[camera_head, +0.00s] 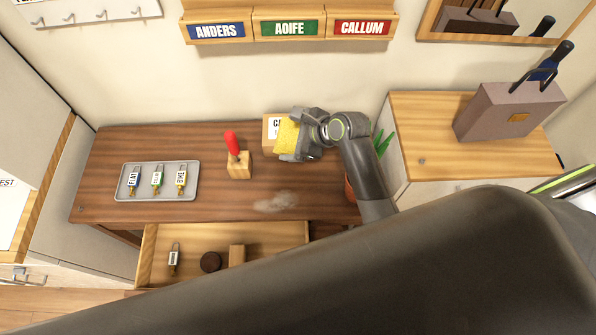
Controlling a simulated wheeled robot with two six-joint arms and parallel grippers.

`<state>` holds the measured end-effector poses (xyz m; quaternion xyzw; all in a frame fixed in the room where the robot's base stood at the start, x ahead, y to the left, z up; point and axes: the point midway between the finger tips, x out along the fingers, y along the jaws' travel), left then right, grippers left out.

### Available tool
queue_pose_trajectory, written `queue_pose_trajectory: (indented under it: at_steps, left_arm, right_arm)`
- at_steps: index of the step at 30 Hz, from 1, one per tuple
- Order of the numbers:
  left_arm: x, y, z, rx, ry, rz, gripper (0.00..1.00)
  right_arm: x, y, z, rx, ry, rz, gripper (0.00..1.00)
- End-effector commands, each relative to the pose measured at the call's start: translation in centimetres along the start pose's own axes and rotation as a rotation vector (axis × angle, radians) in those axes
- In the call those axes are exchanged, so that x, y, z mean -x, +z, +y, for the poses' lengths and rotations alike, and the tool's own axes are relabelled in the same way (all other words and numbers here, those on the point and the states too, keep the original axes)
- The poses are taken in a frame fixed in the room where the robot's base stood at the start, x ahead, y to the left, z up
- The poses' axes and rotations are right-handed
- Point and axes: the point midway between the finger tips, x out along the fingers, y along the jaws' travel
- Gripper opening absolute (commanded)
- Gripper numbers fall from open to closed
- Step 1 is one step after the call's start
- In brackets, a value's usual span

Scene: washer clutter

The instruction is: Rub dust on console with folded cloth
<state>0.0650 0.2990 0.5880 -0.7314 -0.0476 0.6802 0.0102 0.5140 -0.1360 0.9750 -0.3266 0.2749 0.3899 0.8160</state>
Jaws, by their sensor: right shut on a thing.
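The console (110,205) is a dark brown wooden table against the wall. A pale grey patch of dust (276,202) lies on its top near the front edge, right of the middle. My right gripper (294,138) is shut on the yellow folded cloth (286,137), behind and slightly right of the dust, close to a box. I cannot tell whether the cloth touches the console top. My left gripper is not in view.
A grey tray with key tags (126,191) and a wooden block with a red-handled tool (238,165) stand left of the dust. A cardboard box (269,127) and potted plant (350,190) are nearby. The drawer (290,233) is open in front.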

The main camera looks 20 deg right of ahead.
Motion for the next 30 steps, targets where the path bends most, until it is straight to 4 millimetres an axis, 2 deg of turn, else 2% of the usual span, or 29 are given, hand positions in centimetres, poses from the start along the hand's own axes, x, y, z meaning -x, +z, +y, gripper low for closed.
queue_pose_trajectory:
  at_steps: [1, 3, 6, 9, 16, 30]
  left_arm:
    - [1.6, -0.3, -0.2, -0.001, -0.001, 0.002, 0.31]
    - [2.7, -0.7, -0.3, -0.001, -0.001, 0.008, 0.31]
    - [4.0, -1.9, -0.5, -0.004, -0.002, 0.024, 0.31]
    - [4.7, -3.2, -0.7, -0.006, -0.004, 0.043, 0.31]
    - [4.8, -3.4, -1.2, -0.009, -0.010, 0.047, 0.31]
    - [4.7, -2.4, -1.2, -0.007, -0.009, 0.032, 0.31]
  right_arm:
    - [0.1, -0.2, 1.3, 0.013, 0.094, 0.045, 0.69]
    - [-0.1, -1.3, 3.8, 0.044, 0.221, 0.110, 0.69]
    - [0.1, -2.8, 7.2, 0.093, 0.364, 0.193, 0.69]
    - [0.4, -3.8, 9.5, 0.129, 0.440, 0.243, 0.69]
    - [0.0, -5.1, 11.1, 0.155, 0.480, 0.274, 0.69]
    - [-3.1, -8.0, 12.4, 0.154, 0.477, 0.273, 0.69]
